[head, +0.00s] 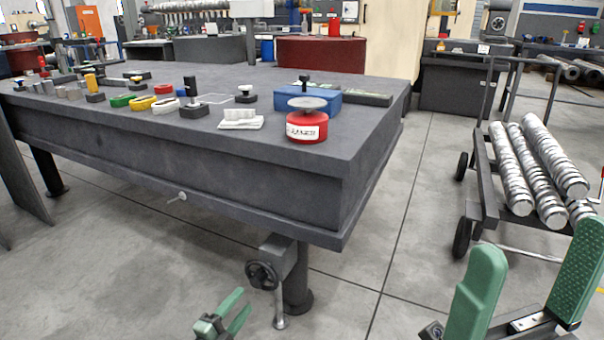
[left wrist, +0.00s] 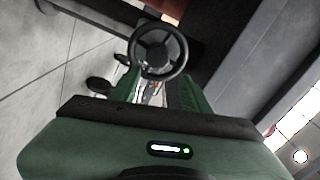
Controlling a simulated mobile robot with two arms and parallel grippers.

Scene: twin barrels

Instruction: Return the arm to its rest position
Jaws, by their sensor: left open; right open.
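My left gripper (head: 240,305) is low in the head view, below the front of the grey table (head: 250,195). Its green fingers are apart, and I see nothing between them. In the left wrist view, the fingers of my left gripper (left wrist: 158,85) point toward a dark handwheel (left wrist: 158,50) with a three-spoke hub. I cannot tell how far off the wheel is. The handwheel (head: 262,275) hangs under the table's front corner in the head view. My right gripper (head: 540,250) is large at the lower right, its green fingers wide apart and empty.
On the table stand a red round tin (head: 307,130), a blue box (head: 310,97) and several small tools. A cart (head: 483,185) with silver rolls (head: 512,170) is at the right, close behind my right gripper. Bare floor (head: 400,215) lies between table and cart.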

